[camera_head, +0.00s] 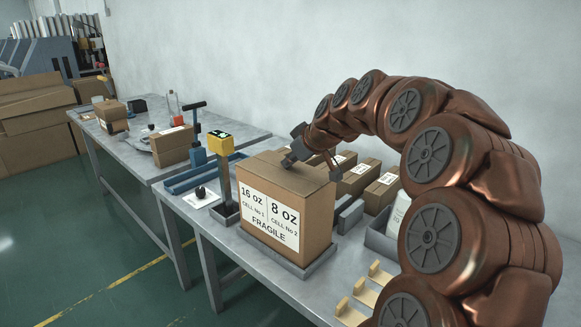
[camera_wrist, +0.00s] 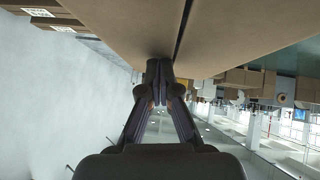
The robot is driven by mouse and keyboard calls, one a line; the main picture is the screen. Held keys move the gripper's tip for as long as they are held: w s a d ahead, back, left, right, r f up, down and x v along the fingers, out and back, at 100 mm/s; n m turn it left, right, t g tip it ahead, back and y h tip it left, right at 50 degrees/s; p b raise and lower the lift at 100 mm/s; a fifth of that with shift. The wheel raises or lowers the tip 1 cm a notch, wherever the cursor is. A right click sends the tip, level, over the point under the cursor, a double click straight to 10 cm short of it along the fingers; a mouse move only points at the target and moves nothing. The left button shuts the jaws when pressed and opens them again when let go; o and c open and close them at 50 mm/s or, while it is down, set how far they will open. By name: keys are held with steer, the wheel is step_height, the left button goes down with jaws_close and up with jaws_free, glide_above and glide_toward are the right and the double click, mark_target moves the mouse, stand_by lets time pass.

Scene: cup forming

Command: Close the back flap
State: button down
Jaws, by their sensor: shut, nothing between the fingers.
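A large cardboard box (camera_head: 312,222) stands upright in a low grey tray (camera_head: 272,262) on the metal bench. Its white front labels read 16 oz, 8 oz and FRAGILE. Its top (camera_head: 275,176) looks mostly flat in the head view; my gripper (camera_head: 290,160) is at the top's back edge and partly covers it. I cannot make out the back flap as a separate piece there. In the wrist view my gripper (camera_wrist: 160,68) is shut and empty, its fingertips at the edge of a broad cardboard surface (camera_wrist: 115,25) with a dark slit beside them. Contact cannot be told.
Wooden pieces (camera_head: 365,292) lie at the bench's front right. A second bench (camera_head: 150,168) with more boxes is at the far left.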

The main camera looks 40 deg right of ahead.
mark_target(290, 169)
stand_by(0.5)
steer(key=shift+r, duration=1.1)
step_height(290, 169, up, 4)
steer(key=shift+f+p, duration=0.25)
steer(key=shift+p, duration=0.1)
steer(key=d+b+v, duration=0.1)
steer(key=v, duration=0.8)
steer(key=shift+s+r, duration=0.25)
steer(key=shift+r, duration=0.05)
steer(key=shift+d, duration=0.1)
steer(key=s+a+f+g+y+p, duration=0.1)
steer(key=s+a+f+g+p, duration=0.3)
steer(key=a, duration=0.6)
steer(key=s+a+f+g+p, duration=0.1)
steer(key=s+a+f, duration=0.4)
steer(key=a, duration=0.6)
steer(key=s+a+f+m+g+p, duration=0.1)
steer(key=s+f+g, duration=0.1)
steer(key=s, duration=0.5)
steer(key=s+a+f+m+g+h+p, duration=0.1)
steer(key=s+a+f+g+p, duration=0.1)
steer(key=s+f, duration=0.3)
steer(key=s+a+f+m+g+p, duration=0.1)
steer(key=s+f, duration=0.3)
steer(key=s, duration=0.4)
steer(key=shift+s+a+g+h+p, duration=0.2)
steer(key=shift+s+g+h+p, duration=0.1)
steer(key=shift+g+p, duration=0.15)
